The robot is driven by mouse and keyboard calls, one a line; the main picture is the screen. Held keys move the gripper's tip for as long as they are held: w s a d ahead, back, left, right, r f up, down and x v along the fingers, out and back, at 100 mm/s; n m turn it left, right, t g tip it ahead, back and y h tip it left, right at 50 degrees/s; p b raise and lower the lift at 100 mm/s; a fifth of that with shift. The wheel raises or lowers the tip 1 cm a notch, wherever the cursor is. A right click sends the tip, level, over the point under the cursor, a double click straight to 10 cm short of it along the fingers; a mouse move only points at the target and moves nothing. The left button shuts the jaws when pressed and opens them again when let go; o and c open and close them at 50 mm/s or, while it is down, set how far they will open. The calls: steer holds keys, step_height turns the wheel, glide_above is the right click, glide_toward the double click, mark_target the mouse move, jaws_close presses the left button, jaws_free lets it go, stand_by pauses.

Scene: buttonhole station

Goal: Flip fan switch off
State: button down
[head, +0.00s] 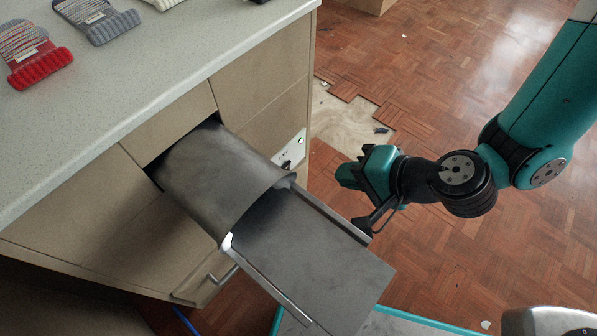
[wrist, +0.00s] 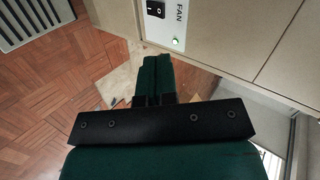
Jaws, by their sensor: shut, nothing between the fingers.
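The fan switch panel (head: 289,151) is a white plate on the cabinet's side, left of my gripper in the head view. In the wrist view the plate (wrist: 168,30) carries the word FAN, a black rocker switch (wrist: 155,9) marked with a line and a circle, and a lit green light (wrist: 175,41). The rocker is partly cut off by the top edge, and its position is hard to tell. My gripper (head: 346,174) is shut and empty, with green fingers (wrist: 152,66). The fingertips appear apart from the panel, with a gap in the head view.
A grey metal drawer or chute (head: 310,262) juts from the cabinet, below and left of my gripper. Red and grey ribbed items (head: 38,64) lie on the speckled counter (head: 150,75). The parquet floor (head: 450,60) has a bare patch (head: 345,118). Open room lies right of the cabinet.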

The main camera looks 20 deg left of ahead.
steer(key=f, duration=0.1)
steer(key=f+m+t, duration=0.1)
steer(key=f, duration=0.1)
steer(key=f+m, duration=0.1)
steer(key=shift+s+d+f+h, duration=0.15)
steer(key=shift+s+d+h, duration=0.05)
steer(key=shift+d+h, duration=0.1)
steer(key=shift+a, duration=0.15)
steer(key=b, duration=0.6)
glide_toward(288, 168)
steer(key=shift+x, duration=3.4)
